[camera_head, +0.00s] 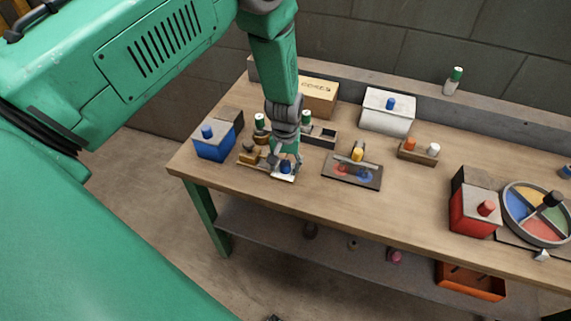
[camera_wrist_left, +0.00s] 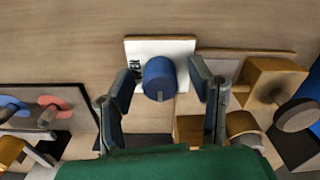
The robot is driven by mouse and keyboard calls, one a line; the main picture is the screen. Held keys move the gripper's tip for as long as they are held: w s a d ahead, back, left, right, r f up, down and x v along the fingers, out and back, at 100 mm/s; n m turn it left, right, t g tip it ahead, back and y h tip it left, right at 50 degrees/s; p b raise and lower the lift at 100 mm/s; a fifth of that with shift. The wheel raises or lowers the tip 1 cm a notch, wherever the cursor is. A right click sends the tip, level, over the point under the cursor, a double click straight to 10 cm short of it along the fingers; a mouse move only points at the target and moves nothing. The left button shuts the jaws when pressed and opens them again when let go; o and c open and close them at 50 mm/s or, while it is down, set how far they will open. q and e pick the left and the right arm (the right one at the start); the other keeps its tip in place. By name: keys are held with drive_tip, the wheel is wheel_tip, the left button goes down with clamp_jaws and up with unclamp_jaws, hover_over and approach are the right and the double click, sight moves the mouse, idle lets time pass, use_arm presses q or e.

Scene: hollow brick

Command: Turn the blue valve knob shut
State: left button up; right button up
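The blue valve knob (camera_head: 286,168) stands on a small white plate (camera_head: 291,178) near the table's front edge. In the left wrist view the knob (camera_wrist_left: 159,76) is a short blue cylinder with a small grey mark on its rim. Its white plate (camera_wrist_left: 183,47) carries dark lettering, partly hidden by a finger. My left gripper (camera_head: 284,158) is over the knob from above. In the left wrist view its two fingers (camera_wrist_left: 164,80) stand on either side of the knob, with a gap on both sides. It is open and holds nothing. My right gripper is not in view.
A wooden block fixture (camera_head: 250,160) stands close left of the knob, with a blue box (camera_head: 213,145) beyond. A switch plate with a yellow lever (camera_head: 357,154) is to the right. A red box (camera_head: 474,211) and coloured wheel (camera_head: 533,225) stand farther right.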

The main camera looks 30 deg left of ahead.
sight(285, 163)
use_arm(q)
drive_tip(key=shift+w+r, duration=0.1)
drive_tip(key=shift+r, duration=0.05)
drive_tip(key=shift+r, duration=0.3)
wheel_tip(285, 163, up, 11)
idle(0.4)
drive_tip(key=shift+f, duration=0.1)
